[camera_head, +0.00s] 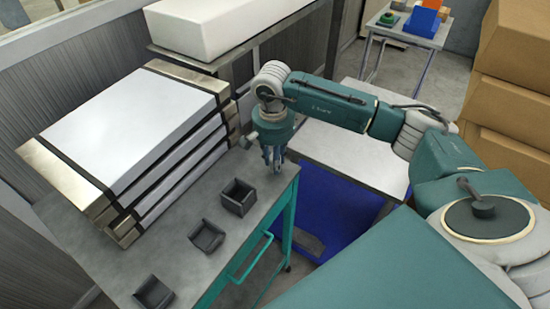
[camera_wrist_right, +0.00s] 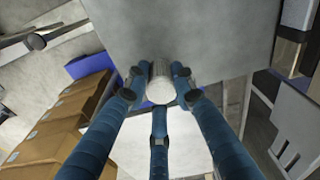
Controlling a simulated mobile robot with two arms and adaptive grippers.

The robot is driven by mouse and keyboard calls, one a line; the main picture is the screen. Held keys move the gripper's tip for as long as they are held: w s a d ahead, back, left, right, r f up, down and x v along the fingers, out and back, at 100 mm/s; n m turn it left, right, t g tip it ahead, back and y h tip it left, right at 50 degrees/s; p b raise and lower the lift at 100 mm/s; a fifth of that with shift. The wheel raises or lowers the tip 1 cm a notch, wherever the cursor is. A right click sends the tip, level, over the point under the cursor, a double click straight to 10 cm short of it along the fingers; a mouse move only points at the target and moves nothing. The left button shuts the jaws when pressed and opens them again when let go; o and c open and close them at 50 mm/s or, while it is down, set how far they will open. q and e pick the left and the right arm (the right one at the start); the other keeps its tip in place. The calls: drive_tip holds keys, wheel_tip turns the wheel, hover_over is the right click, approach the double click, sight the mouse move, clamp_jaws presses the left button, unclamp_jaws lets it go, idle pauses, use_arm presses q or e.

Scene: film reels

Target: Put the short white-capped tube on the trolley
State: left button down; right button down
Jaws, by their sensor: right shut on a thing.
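My right gripper (camera_head: 274,158) points down over the far right corner of the grey trolley top (camera_head: 258,212). In the right wrist view its three blue fingers (camera_wrist_right: 160,92) are closed around a tube with a round white end (camera_wrist_right: 161,91). The tube's end faces the camera and its length is mostly hidden. In the head view the fingers hide the tube, and I cannot tell whether it touches the trolley. A grey flat surface (camera_wrist_right: 190,35) lies beyond the fingertips in the wrist view. My left gripper is not in view.
Several white panels with dark straps (camera_head: 140,110) are stacked on the trolley's left. Small black holders (camera_head: 206,236) stand along its right side. A pale table (camera_head: 345,155) with blue below is behind my right arm. Cardboard boxes (camera_head: 510,85) are stacked at right.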

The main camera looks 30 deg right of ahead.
drive_tip(key=c, duration=1.9)
unclamp_jaws()
drive_tip(key=shift+f, duration=0.15)
drive_tip(key=o, duration=0.5)
drive_tip(key=shift+c, duration=0.2)
drive_tip(key=r+b, duration=0.1)
drive_tip(key=r, duration=0.2)
drive_tip(key=r+b, duration=0.1)
drive_tip(key=r, duration=0.3)
drive_tip(key=r+b, duration=0.1)
drive_tip(key=r, duration=0.3)
drive_tip(key=shift+s+a+r, duration=0.1)
drive_tip(key=shift+s+a, duration=0.15)
drive_tip(key=shift+a, duration=0.15)
drive_tip(key=shift+r, duration=0.55)
drive_tip(key=shift+s, duration=0.1)
